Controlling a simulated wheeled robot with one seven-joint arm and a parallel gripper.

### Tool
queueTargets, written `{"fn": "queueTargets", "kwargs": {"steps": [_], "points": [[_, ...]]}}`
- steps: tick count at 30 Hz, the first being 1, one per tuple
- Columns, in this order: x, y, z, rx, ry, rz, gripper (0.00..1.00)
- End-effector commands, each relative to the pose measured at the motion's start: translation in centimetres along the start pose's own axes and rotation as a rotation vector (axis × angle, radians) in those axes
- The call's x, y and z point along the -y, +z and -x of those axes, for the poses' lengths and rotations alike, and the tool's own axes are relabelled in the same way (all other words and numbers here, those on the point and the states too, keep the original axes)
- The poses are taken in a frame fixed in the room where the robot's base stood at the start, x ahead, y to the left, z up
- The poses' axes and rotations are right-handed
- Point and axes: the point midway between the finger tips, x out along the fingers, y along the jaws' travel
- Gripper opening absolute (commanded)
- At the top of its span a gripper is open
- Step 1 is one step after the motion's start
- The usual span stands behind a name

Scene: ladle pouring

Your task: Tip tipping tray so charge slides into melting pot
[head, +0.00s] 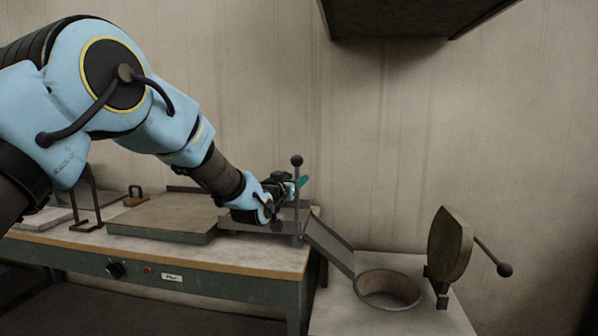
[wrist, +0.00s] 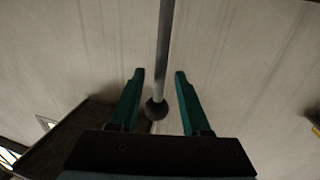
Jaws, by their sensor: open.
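The tipping tray (head: 240,224), dark and low-walled, lies flat at the right end of the bench, partly covered by my arm. A thin upright lever (head: 298,215) with a black ball knob (head: 297,160) stands at its right side. My gripper (head: 302,181) is beside the lever, below the knob. In the wrist view, its teal fingers are open, with the lever rod (wrist: 163,45) and knob (wrist: 156,109) showing in the gap between them; contact is not visible. The melting pot (head: 360,294) is a round open vessel at lower right. I cannot make out the charge.
A sloping chute (head: 330,246) runs from the bench end towards the pot. The pot's lid (head: 450,245) stands raised on its right, with a knobbed handle. A flat plate (head: 165,215) and a dark metal stand (head: 86,205) are left on the bench. A dark hood hangs above.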

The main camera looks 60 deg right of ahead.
Motion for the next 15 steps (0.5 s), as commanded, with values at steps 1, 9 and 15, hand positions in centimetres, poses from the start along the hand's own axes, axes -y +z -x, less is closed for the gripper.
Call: {"fn": "queueTargets", "kwargs": {"steps": [1, 9, 15], "points": [[0.0, -0.2, -1.0, 0.001, 0.001, 0.000, 0.47], [0.1, -0.1, -4.0, 0.001, -0.001, 0.000, 0.47], [0.1, 0.1, -4.5, 0.002, -0.001, -0.001, 0.47]]}}
